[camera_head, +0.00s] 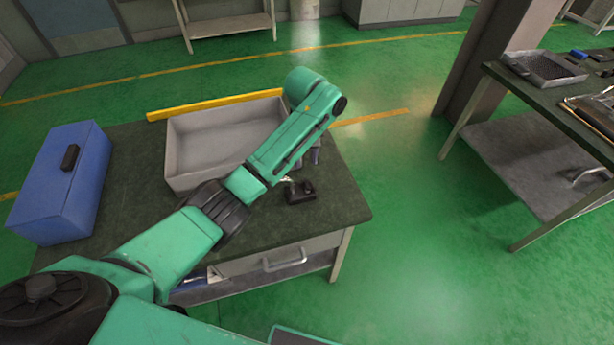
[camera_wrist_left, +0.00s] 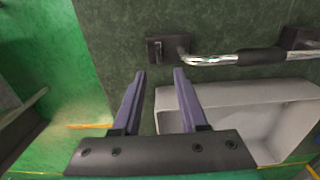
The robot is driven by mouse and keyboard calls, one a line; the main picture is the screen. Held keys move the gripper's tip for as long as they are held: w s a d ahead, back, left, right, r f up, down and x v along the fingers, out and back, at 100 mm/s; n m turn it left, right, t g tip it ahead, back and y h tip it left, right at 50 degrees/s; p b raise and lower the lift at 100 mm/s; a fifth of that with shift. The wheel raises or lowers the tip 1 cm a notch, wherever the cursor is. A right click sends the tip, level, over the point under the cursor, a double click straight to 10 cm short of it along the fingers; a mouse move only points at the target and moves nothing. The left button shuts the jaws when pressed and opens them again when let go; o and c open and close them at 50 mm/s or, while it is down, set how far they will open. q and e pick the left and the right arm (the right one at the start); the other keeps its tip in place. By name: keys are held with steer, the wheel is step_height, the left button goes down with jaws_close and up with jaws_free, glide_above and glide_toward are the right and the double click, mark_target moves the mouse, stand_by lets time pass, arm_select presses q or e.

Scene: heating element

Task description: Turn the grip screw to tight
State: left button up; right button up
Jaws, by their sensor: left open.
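My left gripper (camera_head: 315,156) shows partly behind my forearm in the head view, over the right part of the near table. In the left wrist view its two purple fingers (camera_wrist_left: 158,74) are spread, with nothing between them. Just beyond the fingertips, the heating element's chrome tube (camera_wrist_left: 212,60) lies on the dark green table top. It has a dark sleeve and a black end block (camera_wrist_left: 160,50) at the left and another at the right edge. In the head view one black block (camera_head: 300,192) shows beside my arm. I cannot make out the grip screw clearly. My right gripper is not visible.
A grey open tray (camera_head: 180,150) stands on the table (camera_head: 300,225); it also shows in the left wrist view (camera_wrist_left: 225,95). A blue box (camera_head: 50,200) stands at the left and a yellow bar (camera_head: 210,105) behind the tray. The table's right front is clear. Another bench (camera_head: 530,165) stands at the right.

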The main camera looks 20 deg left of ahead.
mark_target(306, 183)
arm_select(q)
step_height(306, 183, down, 7)
steer(key=shift+s+f, duration=0.1)
steer(key=f, duration=0.1)
steer(key=w+f, duration=0.1)
steer(key=f, duration=0.1)
steer(key=shift+f, duration=0.15)
steer(key=shift+s, duration=0.2)
steer(key=shift+s+r, duration=0.1)
steer(key=shift+r, duration=0.1)
steer(key=shift+c, duration=1.2)
jaws_close()
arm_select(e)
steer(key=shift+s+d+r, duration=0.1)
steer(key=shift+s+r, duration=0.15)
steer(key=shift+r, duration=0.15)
